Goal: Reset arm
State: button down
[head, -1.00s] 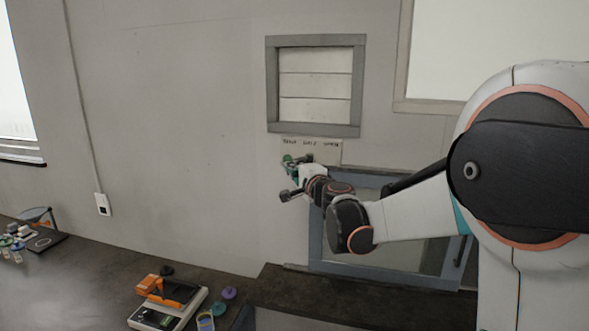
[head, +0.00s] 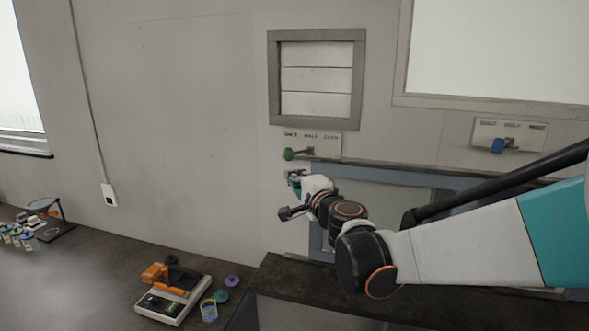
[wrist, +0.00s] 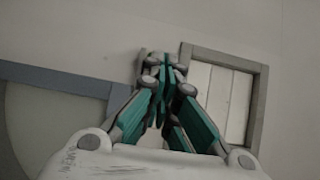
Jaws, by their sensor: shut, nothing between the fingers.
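My gripper (head: 294,180) is shut and empty, in front of the wall just below a green valve handle (head: 289,154) on a labelled plate. In the wrist view its teal fingers (wrist: 166,75) meet at the tips with nothing between them. My arm reaches in from the right of the head view, bent at the elbow. Whether the gripper touches the wall or the plate cannot be told.
A shuttered frame (head: 316,78) is above the gripper, and a blue-grey framed panel (head: 400,173) is behind the arm. A blue valve handle (head: 498,146) is at right. A dark counter (head: 100,262) holds an orange-and-white device (head: 172,291), with several small coloured items beside it.

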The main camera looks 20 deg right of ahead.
jog(key=s+a+f+n+g+y+b, duration=0.1)
jog(key=s+a+f+n+g+b, duration=0.1)
jog(key=s+a+f+n, duration=0.3)
jog(key=s+a+f+n+g+y+b, duration=0.1)
jog(key=s+n+g, duration=0.15)
jog(key=s, duration=0.35)
jog(key=s+a+f+n+g+y+b, duration=0.1)
jog(key=s+a+f+n+b, duration=0.1)
jog(key=s+a+f+n, duration=0.3)
jog(key=s+d+f+n+g+h+b, duration=0.1)
jog(key=s+d+f, duration=0.2)
jog(key=s+f, duration=0.1)
jog(key=s+d+f+n+g+h+b, duration=0.1)
jog(key=s+d+f+n+g+h, duration=0.1)
jog(key=s, duration=0.5)
jog(key=s+d+f+n+g+h+b, duration=0.1)
jog(key=s+d+f+g, duration=0.1)
jog(key=s+f, duration=0.4)
jog(key=shift+d+h, duration=0.3)
jog(key=shift+d, duration=0.6)
jog(key=shift+f+n, duration=0.1)
jog(key=shift+n, duration=0.15)
